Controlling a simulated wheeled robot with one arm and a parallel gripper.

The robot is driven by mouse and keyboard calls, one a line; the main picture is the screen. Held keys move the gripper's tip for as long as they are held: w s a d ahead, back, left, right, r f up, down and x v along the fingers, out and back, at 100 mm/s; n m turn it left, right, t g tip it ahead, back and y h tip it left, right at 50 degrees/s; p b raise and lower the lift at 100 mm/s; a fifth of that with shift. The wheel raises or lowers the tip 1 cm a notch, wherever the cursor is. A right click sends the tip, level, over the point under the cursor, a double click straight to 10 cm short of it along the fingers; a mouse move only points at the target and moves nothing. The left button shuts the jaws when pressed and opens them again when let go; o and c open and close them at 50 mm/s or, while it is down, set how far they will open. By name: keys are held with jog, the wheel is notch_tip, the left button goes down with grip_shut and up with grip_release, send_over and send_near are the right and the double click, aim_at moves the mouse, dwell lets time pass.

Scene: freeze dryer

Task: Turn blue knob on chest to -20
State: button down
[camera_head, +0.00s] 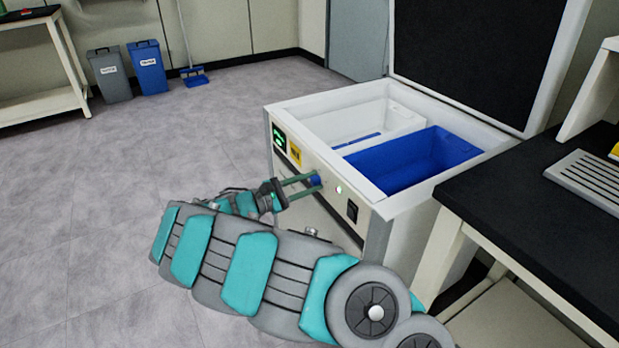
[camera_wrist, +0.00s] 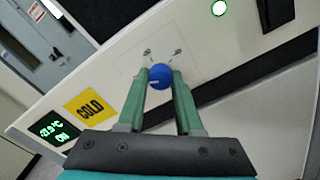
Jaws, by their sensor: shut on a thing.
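The blue knob (camera_wrist: 160,76) is on the front panel of the white chest (camera_head: 385,207), whose lid stands open. My gripper (camera_wrist: 160,88) has its two green fingers on either side of the knob and is shut on it. In the head view my gripper (camera_head: 312,182) reaches the panel from the left, and the knob (camera_head: 315,180) shows at its fingertips. A green-lit display (camera_wrist: 54,131) left of a yellow COLD label (camera_wrist: 90,108) reads about -21.0 °C, with smaller text below; its digits are tilted and hard to read. Two small marks sit above the knob.
A lit round button (camera_wrist: 219,8) and a black switch (camera_head: 352,211) are on the panel to the right of the knob. A black-topped bench (camera_head: 540,215) stands close on the right. The chest holds a blue bin (camera_head: 430,150) and a white one. The floor on the left is clear.

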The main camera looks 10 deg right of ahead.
jog(key=shift+n, duration=0.6)
jog(key=c, duration=0.6)
grip_release()
jog(key=shift+a, duration=0.15)
jog(key=v, duration=0.7)
jog(key=shift+s+a+b, duration=0.1)
jog(key=shift+a+b, duration=0.1)
jog(key=shift+b, duration=0.1)
